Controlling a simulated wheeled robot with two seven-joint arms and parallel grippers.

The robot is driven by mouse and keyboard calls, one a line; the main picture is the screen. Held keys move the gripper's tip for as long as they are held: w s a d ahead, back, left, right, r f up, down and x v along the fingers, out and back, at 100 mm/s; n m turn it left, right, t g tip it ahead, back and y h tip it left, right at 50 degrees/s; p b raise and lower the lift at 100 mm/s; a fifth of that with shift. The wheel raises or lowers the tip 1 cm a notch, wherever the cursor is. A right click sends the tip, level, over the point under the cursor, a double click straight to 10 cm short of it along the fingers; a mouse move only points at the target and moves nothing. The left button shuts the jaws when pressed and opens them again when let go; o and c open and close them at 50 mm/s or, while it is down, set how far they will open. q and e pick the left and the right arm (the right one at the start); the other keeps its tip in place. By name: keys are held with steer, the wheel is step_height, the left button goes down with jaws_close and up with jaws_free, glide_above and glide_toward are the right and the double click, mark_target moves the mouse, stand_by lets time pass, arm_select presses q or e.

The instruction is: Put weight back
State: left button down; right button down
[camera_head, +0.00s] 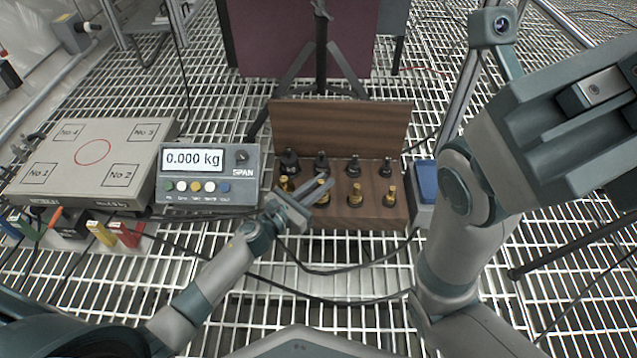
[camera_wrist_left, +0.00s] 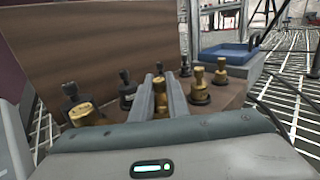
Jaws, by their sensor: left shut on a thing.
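A dark wooden rack with a tall back board (camera_head: 340,125) stands on the grating in the middle of the head view. Black-topped weights (camera_head: 354,166) form its back row, and brass weights (camera_head: 390,196) form its front row. My left gripper (camera_head: 311,193) is shut on a brass weight (camera_head: 323,186) at the second front place from the left. In the left wrist view, the fingers (camera_wrist_left: 158,95) partly hide this weight (camera_wrist_left: 178,97). I cannot tell whether its base touches the rack. My right gripper (camera_head: 600,92) is at the upper right, away from the rack; its jaw opening is unclear.
A scale platform (camera_head: 92,153) with a red circle is empty at the left. Its display (camera_head: 208,172) reads 0.000 kg. A blue tray (camera_head: 427,180) stands right of the rack, and a tripod (camera_head: 321,60) stands behind. Cables cross the grating in front.

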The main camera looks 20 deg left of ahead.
arm_select(q)
steer(key=shift+f, duration=0.1)
steer(key=c, duration=1.7)
jaws_free()
steer(key=shift+r, duration=0.2)
steer(key=v, duration=1.2)
